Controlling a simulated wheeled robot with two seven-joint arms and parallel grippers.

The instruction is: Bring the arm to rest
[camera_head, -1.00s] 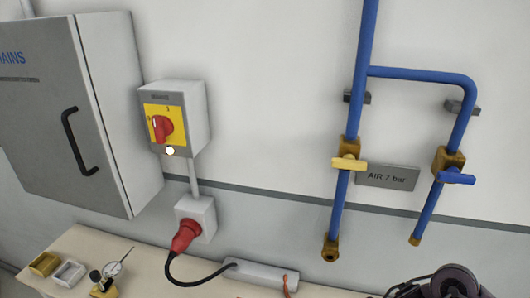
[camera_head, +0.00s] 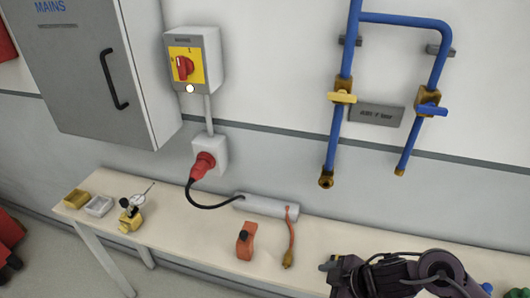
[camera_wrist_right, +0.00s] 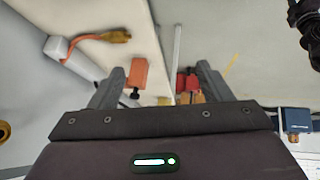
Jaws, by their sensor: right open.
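My right arm shows at the bottom right of the head view, dark and bent, in front of the bench. Its gripper end (camera_head: 342,275) points left over the bench's front part. In the right wrist view my right gripper (camera_wrist_right: 160,85) is open, its two grey fingers spread apart with nothing held between them. Beyond the fingers an orange block-like thing (camera_wrist_right: 139,74) shows, apart from the gripper. My left gripper is not in the head view.
A bench (camera_head: 195,225) carries an orange clamp-like thing (camera_head: 245,241), a grey power strip (camera_head: 266,206), a dial gauge (camera_head: 131,214) and small trays (camera_head: 99,206). On the wall are a mains cabinet (camera_head: 85,65), a red rotary switch (camera_head: 184,67) and blue air pipes (camera_head: 337,125).

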